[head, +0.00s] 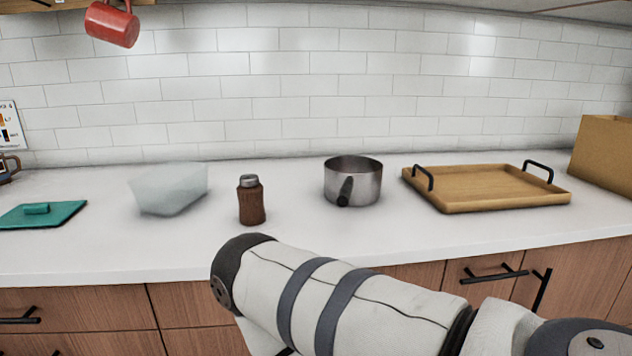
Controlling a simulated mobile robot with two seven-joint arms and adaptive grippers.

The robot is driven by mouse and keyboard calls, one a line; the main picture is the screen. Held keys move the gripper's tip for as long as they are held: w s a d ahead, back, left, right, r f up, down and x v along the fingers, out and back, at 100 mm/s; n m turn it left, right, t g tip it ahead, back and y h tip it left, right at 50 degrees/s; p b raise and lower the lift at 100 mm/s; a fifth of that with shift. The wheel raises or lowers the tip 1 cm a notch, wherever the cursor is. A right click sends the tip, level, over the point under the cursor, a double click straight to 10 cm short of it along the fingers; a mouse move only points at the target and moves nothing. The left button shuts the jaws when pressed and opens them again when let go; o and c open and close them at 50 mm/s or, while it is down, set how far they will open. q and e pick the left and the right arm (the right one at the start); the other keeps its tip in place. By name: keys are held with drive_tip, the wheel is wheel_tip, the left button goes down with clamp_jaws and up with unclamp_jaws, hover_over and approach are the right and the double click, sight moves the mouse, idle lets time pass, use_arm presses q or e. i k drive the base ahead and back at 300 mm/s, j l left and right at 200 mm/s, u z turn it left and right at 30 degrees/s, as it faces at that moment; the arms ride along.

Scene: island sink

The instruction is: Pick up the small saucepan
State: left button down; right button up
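The small saucepan (366,182) is a steel pot standing upright on the white countertop, right of the middle in the head view. Its short black handle (345,192) points toward me, over the counter's front side. One of my arms crosses the lower right of the view, below and in front of the counter edge, apart from the saucepan. Neither of my grippers shows in the head view. Nothing hides the saucepan.
A brown shaker (252,203) stands left of the saucepan. A wooden tray (487,203) with black handles lies close on its right. A translucent bowl (168,190) and a teal board (55,216) are farther left. The countertop (310,235) in front is clear.

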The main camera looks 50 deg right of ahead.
sight(350, 180)
drive_tip(key=z, duration=1.85)
